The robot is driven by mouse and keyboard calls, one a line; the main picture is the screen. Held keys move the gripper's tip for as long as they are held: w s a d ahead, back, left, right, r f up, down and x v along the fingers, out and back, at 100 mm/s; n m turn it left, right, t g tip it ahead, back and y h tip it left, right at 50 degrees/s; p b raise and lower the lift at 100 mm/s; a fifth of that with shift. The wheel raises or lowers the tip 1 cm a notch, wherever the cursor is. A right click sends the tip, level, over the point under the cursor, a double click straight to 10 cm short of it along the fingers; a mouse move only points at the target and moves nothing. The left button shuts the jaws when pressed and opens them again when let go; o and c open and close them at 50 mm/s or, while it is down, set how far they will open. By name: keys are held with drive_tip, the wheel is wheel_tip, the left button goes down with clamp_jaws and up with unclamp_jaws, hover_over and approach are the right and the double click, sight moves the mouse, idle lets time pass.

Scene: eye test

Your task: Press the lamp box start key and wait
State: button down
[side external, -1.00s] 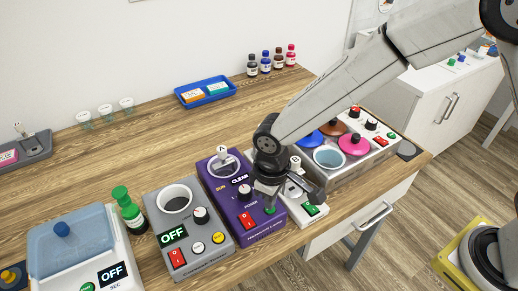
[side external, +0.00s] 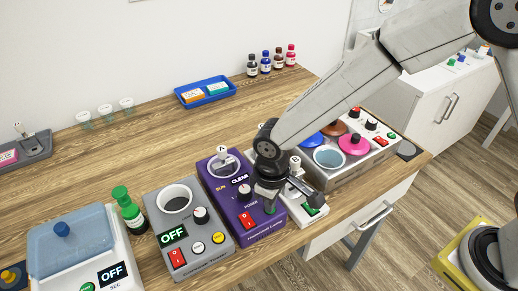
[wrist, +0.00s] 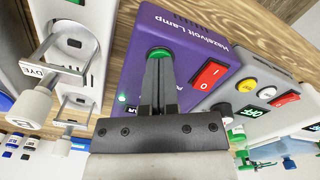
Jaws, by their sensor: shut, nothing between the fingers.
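The purple lamp box (side external: 222,185) stands on the bench with a clear-topped opening, a black knob and a red switch (side external: 247,220). My gripper (side external: 270,206) is shut and empty, pointing down at this key. In the wrist view my fingertips (wrist: 159,58) lie over the green key (wrist: 159,51), with its rim showing around them. They look to be on it, but I cannot tell how far it is pressed. A small green glow (wrist: 122,98) shows on the box.
A grey box (side external: 205,255) reading OFF stands left of the lamp box. A white device (side external: 310,218) stands close on its right, beside my gripper. A unit with coloured pots (side external: 375,165) is farther right. The bench behind is mostly clear.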

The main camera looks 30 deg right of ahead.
drive_tip(key=shift+r, duration=0.15)
wheel_tip(320, 180, up, 8)
idle(1.4)
drive_tip(key=s+d+f+m+t, duration=0.1)
drive_tip(key=s+d+m, duration=0.2)
drive_tip(key=d, duration=0.9)
drive_tip(key=s+d+f+m+t, duration=0.1)
drive_tip(key=s+d+m, duration=0.2)
drive_tip(key=d, duration=0.8)
drive_tip(key=shift+s+d+t, duration=0.3)
drive_tip(key=shift+s+d, duration=0.05)
drive_tip(key=shift+s, duration=0.3)
idle(3.1)
